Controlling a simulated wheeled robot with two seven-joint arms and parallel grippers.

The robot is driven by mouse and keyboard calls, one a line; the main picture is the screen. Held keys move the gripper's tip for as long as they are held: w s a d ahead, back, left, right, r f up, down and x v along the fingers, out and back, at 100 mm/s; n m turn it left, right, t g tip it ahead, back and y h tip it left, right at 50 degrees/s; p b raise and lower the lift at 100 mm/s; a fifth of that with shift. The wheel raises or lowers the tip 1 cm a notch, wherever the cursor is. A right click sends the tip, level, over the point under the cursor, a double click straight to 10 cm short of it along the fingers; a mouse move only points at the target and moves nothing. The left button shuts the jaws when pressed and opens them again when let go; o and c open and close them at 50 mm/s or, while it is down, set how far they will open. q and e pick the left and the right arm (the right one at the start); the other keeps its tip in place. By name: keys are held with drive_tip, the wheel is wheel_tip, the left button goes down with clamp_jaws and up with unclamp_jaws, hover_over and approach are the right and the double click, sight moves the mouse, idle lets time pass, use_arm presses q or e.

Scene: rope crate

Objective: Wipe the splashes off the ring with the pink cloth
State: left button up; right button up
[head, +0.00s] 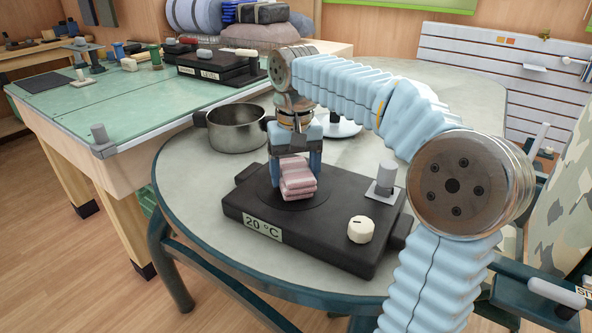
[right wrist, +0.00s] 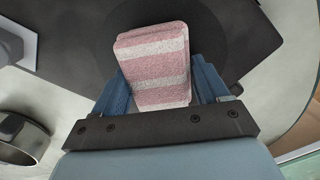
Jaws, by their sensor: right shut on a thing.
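The pink cloth (head: 298,178) is a folded pad with pale stripes. My right gripper (head: 296,178) is shut on it, pointing down over the ring (head: 262,199), a dark round patch on top of the black hot plate (head: 320,230). In the right wrist view, the cloth (right wrist: 155,65) sits between the two blue fingers, with the dark ring (right wrist: 205,35) partly showing behind it. The cloth is low over the ring; I cannot tell whether it touches. No splashes can be made out; the cloth and gripper hide part of the ring. My left gripper is out of view.
The hot plate has a white knob (head: 361,229), a "20 °C" label and a metal piece (head: 386,178) at its back right corner. A steel pot (head: 237,128) stands behind it on the grey table (head: 185,188). A white plate (head: 340,129) lies behind my gripper.

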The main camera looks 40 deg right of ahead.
drive_tip(key=shift+w+d+p, duration=0.25)
drive_tip(key=shift+w+p, duration=0.1)
drive_tip(key=shift+w, duration=0.25)
drive_tip(key=shift+w+d+f, duration=0.1)
drive_tip(key=shift+w+d, duration=0.05)
drive_tip(key=shift+w, duration=0.05)
drive_tip(key=shift+s+a, duration=0.25)
drive_tip(key=shift+s, duration=0.25)
drive_tip(key=shift+s+a+b, duration=0.35)
drive_tip(key=shift+s+b, duration=0.1)
drive_tip(key=shift+s, duration=0.25)
drive_tip(key=shift+w, duration=0.1)
